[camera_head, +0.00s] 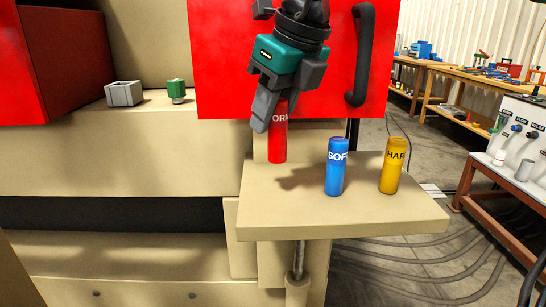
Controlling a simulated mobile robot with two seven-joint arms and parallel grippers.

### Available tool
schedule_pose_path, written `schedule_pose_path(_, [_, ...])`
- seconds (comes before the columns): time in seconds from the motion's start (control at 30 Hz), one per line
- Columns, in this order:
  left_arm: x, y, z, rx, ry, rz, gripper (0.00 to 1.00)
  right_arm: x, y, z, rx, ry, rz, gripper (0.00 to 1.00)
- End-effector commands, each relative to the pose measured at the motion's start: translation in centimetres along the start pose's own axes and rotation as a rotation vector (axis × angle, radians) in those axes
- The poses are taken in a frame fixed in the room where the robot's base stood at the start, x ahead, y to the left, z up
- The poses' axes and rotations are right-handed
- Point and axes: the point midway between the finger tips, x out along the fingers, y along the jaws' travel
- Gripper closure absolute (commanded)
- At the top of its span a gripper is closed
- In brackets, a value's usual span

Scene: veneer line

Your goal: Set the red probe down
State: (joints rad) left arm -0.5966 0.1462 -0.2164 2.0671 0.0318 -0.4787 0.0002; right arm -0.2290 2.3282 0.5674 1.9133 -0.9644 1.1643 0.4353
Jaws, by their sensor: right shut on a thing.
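The red probe (278,142) is a red cylinder with white lettering, partly covered by my fingers. My right gripper (272,112) comes down from the top and is shut on its upper part. The probe is upright over the back left part of the beige shelf (400,217). I cannot tell whether its lower end touches the shelf. A blue probe marked SOF (336,172) and a yellow probe marked HAR (393,168) stand upright on the shelf to the right. My left gripper is not in view.
A red panel with a dark handle (364,55) is behind my gripper. A grey block (124,94) and a green piece (176,90) sit on the ledge at left. The shelf's front is clear. Workbenches (440,68) stand at back right.

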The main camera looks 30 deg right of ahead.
Motion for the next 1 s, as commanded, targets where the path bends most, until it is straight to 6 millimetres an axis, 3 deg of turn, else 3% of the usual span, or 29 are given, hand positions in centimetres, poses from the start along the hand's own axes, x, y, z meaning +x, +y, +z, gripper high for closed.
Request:
schedule_pose_path(0.2, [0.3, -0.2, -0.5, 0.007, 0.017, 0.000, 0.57, 1.8, 0.0, -0.7, 0.000, -0.003, 0.000, 1.00])
schedule_pose_path(0.5, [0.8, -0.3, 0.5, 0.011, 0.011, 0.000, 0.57, 5.4, 0.0, -2.3, 0.001, 0.000, 0.001, 1.00])
schedule_pose_path(0.9, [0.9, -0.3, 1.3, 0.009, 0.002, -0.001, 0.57, 5.9, 0.0, -2.4, 0.000, -0.003, -0.001, 1.00])
schedule_pose_path(0.93, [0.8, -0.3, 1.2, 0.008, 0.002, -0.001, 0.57, 5.8, 0.0, -2.4, 0.001, -0.002, 0.000, 0.62])
schedule_pose_path(1.0, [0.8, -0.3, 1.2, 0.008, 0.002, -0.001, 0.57, 5.8, 0.0, -2.4, 0.000, -0.002, 0.000, 0.56])
